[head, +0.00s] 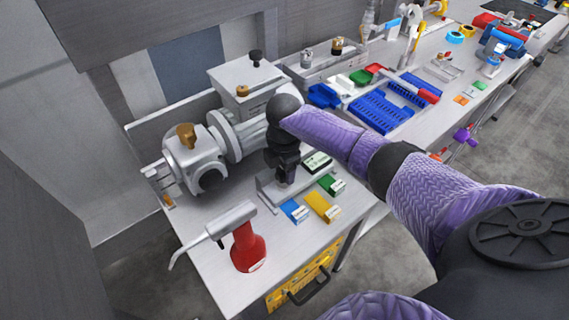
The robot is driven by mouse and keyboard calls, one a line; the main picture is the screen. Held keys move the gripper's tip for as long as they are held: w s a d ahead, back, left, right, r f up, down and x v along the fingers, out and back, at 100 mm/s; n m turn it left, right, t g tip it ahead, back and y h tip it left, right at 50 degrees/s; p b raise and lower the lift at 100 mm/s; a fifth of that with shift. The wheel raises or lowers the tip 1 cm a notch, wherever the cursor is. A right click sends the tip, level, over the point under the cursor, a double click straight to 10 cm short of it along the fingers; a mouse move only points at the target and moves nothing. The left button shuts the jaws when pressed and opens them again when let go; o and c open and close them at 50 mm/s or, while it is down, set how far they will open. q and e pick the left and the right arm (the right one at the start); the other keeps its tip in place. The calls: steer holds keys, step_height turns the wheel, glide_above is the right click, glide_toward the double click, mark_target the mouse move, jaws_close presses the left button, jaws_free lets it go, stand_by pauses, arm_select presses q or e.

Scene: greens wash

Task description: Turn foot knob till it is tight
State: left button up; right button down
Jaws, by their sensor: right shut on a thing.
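My right gripper (286,174) points down over a small grey metal stand (268,196) near the table's front left. Its dark fingers are shut at the top of the stand, where the foot knob is. The fingers and wrist hide most of the knob, so its shape and how far it is turned cannot be told. My left gripper is not in view.
A red oil can (248,248) stands in front of the stand. Blue (294,211), yellow (323,206) and green (331,184) boxes lie close to its right. A large grey machine (196,158) stands behind left. Blue trays (382,112) lie farther right.

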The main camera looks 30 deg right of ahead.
steer(key=shift+c, duration=0.4)
jaws_free()
step_height(320, 180, up, 10)
steer(key=p, duration=0.3)
steer(key=shift+f, duration=0.1)
